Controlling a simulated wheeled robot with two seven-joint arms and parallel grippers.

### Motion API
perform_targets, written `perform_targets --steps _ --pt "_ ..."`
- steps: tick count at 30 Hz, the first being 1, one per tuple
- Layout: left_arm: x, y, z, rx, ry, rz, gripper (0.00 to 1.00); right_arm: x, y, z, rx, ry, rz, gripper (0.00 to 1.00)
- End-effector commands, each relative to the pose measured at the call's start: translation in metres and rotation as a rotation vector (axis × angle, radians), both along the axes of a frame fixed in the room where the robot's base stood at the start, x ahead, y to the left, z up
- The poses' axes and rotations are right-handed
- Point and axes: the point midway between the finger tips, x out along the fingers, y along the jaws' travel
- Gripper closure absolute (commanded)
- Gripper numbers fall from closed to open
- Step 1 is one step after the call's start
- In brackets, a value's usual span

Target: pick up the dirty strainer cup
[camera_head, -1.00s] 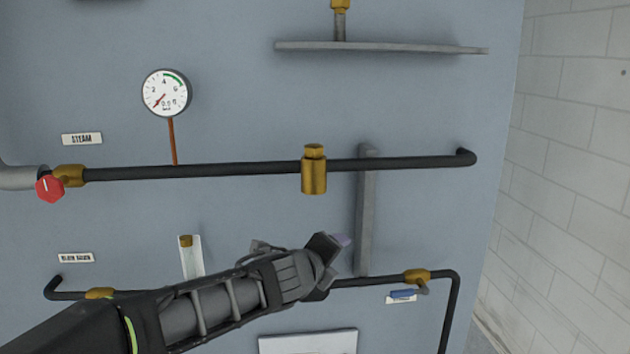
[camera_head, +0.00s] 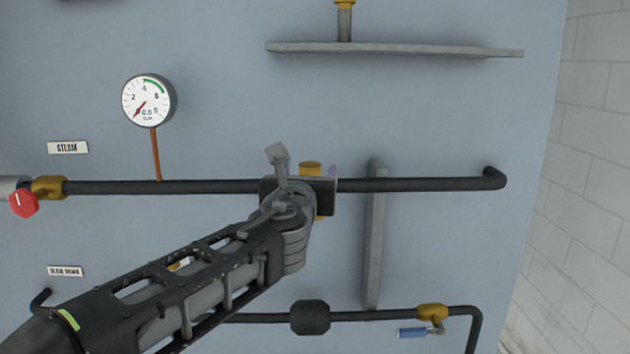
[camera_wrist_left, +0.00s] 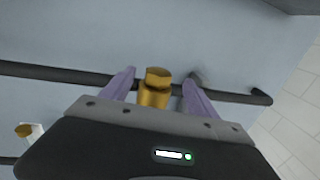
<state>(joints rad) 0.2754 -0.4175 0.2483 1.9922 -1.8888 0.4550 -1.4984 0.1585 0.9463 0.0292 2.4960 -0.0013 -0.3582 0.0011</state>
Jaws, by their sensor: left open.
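A brass fitting with a hexagonal top (camera_head: 311,168) sits on the black steam pipe; it looks like the strainer with its cup, and I cannot see dirt on it. My left gripper (camera_head: 326,182) is in front of it and hides most of its lower body. In the left wrist view the brass fitting (camera_wrist_left: 155,90) shows between the two purple fingers of my open left gripper (camera_wrist_left: 157,84). The fingers stand one on each side of it in the picture; I cannot tell how much depth lies between. My right gripper is not in view.
The black steam pipe (camera_head: 420,185) runs across the blue-grey panel. A grey upright bar (camera_head: 375,240) stands right of the fitting. A pressure gauge (camera_head: 149,100) and red knob (camera_head: 23,204) are left. A grey shelf (camera_head: 395,49) is above; a blue-handled valve (camera_head: 432,316) is below.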

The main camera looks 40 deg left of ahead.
Motion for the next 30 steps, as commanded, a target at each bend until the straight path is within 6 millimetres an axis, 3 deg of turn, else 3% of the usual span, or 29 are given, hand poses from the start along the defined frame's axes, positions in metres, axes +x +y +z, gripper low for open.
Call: perform_targets --steps 11,22,30 --pt "0.022 0.012 -0.001 -0.003 0.002 -0.001 0.31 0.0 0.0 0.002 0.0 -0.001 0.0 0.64" --pt "0.026 0.015 0.0 -0.003 0.001 -0.001 0.31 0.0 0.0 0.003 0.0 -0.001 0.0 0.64" --pt "0.057 0.034 0.001 -0.005 0.002 -0.001 0.31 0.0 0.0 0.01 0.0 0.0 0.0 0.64"
